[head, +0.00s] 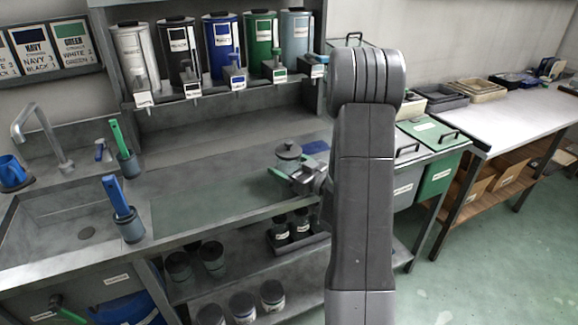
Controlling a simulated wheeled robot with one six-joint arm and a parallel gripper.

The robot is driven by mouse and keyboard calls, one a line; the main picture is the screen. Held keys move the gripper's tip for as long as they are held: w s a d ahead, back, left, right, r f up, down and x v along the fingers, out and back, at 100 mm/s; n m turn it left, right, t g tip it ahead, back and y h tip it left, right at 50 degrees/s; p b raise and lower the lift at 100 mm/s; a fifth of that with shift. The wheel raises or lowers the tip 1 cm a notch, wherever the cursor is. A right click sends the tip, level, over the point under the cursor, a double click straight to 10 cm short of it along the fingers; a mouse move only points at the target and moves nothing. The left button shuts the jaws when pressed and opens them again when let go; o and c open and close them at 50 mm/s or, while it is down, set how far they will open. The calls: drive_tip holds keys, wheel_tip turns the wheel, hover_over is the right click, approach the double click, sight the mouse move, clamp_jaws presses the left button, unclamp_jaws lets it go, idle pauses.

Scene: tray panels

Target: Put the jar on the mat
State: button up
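A small grey lidded jar (288,153) stands upright on the grey counter, toward its right end. My gripper (287,176) is just in front of the jar in the picture, low over the counter. Its fingers are small and partly overlapped by my own arm, so I cannot tell whether they touch the jar or how far apart they are. A flat dark green area (195,207), which looks like a mat, lies on the counter between the sink and the jar. A small flat blue piece (316,147) lies behind the jar to the right; I cannot tell what it is.
A sink (80,215) with a tap is on the left. Two cups (131,229) with blue and green-handled tools stand at its right edge. Several dispensers (220,48) line the back shelf. Jars sit on the lower shelf. A white table (500,115) with trays is at right.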

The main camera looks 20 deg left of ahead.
drive_tip(key=shift+r, duration=0.1)
drive_tip(key=shift+d+r, duration=0.1)
drive_tip(key=v, duration=1.1)
drive_tip(key=shift+d+b, duration=0.35)
drive_tip(key=shift+b, duration=0.1)
drive_tip(key=shift+s+a, duration=0.1)
drive_tip(key=shift+a, duration=0.05)
drive_tip(key=x, duration=0.7)
drive_tip(key=p+x, duration=0.1)
drive_tip(key=x, duration=0.3)
drive_tip(key=shift+a+f, duration=0.25)
drive_tip(key=shift+a, duration=0.1)
drive_tip(key=shift+r, duration=0.15)
drive_tip(key=shift+d, duration=0.15)
